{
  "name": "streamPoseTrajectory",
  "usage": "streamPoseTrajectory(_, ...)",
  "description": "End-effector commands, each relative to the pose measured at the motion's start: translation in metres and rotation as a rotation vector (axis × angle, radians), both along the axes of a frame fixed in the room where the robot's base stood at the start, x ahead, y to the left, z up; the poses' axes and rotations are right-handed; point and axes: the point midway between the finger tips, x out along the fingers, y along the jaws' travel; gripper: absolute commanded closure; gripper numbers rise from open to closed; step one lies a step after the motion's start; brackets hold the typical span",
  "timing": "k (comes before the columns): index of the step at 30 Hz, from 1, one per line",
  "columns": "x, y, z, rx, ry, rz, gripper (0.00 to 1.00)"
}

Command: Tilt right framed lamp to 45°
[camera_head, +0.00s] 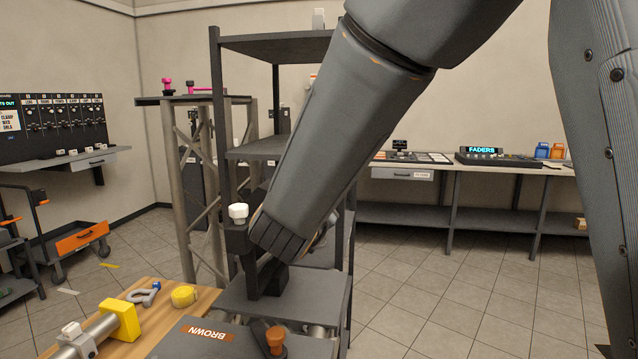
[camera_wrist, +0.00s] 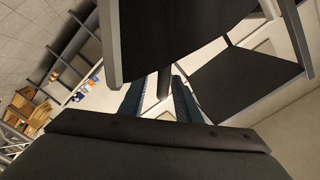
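My gripper (camera_wrist: 157,88) shows in the wrist view as two dark teal fingers spread apart. A thin grey bar (camera_wrist: 165,82) shows between or beyond the fingertips; I cannot tell whether they touch it. In the head view my arm comes down across the middle to the dark shelf rack and hides the gripper. A black upright bracket with a white knob (camera_head: 238,211) stands just left of my arm's end. It may be part of a lamp mount. I cannot make out the right framed lamp or its tilt; my arm covers that part of the rack.
The rack's lower shelf (camera_head: 318,292) lies below my arm. A wooden bench (camera_head: 150,290) at front left holds a yellow clamp (camera_head: 122,318) and a yellow tape roll (camera_head: 184,296). A brown knob (camera_head: 276,339) stands by a BROWN label. Tiled floor at right is clear.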

Motion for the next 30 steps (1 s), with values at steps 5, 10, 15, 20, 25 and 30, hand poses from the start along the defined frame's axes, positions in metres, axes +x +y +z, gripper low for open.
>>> streamPoseTrajectory(5, -0.003, 0.001, 0.001, 0.0, -0.002, 0.001, 0.7)
streamPoseTrajectory(10, -0.023, 0.007, 0.001, 0.0, -0.003, 0.003, 0.7)
streamPoseTrajectory(15, -0.051, 0.014, 0.0, 0.002, -0.002, 0.005, 0.7)
streamPoseTrajectory(20, -0.069, 0.019, 0.0, 0.001, -0.001, 0.003, 0.7)
streamPoseTrajectory(25, -0.076, 0.02, 0.0, 0.001, 0.0, 0.001, 0.7)
streamPoseTrajectory(30, -0.076, 0.02, 0.0, 0.0, 0.0, 0.0, 0.7)
